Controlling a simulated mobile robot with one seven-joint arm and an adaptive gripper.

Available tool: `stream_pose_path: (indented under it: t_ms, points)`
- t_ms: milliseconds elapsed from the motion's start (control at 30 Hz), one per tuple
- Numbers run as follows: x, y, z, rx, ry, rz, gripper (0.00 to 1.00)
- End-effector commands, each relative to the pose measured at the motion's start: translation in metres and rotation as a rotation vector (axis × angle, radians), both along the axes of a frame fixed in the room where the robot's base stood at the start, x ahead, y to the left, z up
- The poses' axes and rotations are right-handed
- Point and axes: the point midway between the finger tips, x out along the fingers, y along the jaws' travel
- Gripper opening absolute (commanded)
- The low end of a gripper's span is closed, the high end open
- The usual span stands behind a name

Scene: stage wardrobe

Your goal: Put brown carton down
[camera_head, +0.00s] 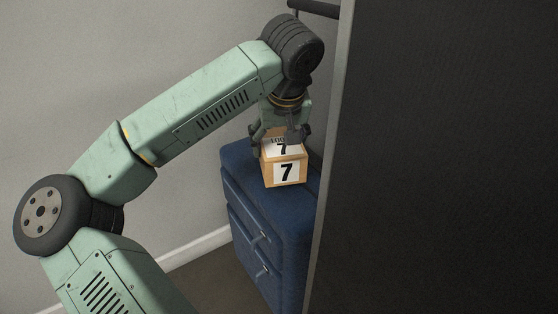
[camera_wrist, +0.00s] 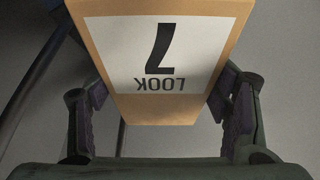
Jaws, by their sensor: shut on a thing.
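The brown carton (camera_head: 286,172) is a small box with white labels bearing a black 7. My gripper (camera_head: 280,140) points down and is shut on it, one finger on each side. The carton is over the top of a blue drawer cabinet (camera_head: 238,162); I cannot tell whether its underside touches. In the wrist view the carton (camera_wrist: 160,107) fills the space between the fingers, its "LOOK 7" label upside down. The carton's underside and far side are hidden.
A large dark panel (camera_head: 450,160) with a pale edge stands close on the right and hides part of the cabinet. A grey wall (camera_head: 120,60) is behind. Part of the cabinet top left of the carton is bare.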

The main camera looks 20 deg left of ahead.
Motion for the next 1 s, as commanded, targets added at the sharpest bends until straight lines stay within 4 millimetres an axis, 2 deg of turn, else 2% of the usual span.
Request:
stream_pose_path:
  t_ms: [333, 700, 733, 1000]
  points:
    - [0.0, 0.0, -0.043, -0.001, 0.0, 0.0, 0.33]
    - [0.0, 0.0, -0.048, 0.002, -0.001, 0.0, 0.33]
    - [0.0, 0.0, -0.048, 0.001, 0.0, 0.0, 0.71]
    - [0.0, 0.0, -0.047, 0.0, -0.001, 0.0, 0.89]
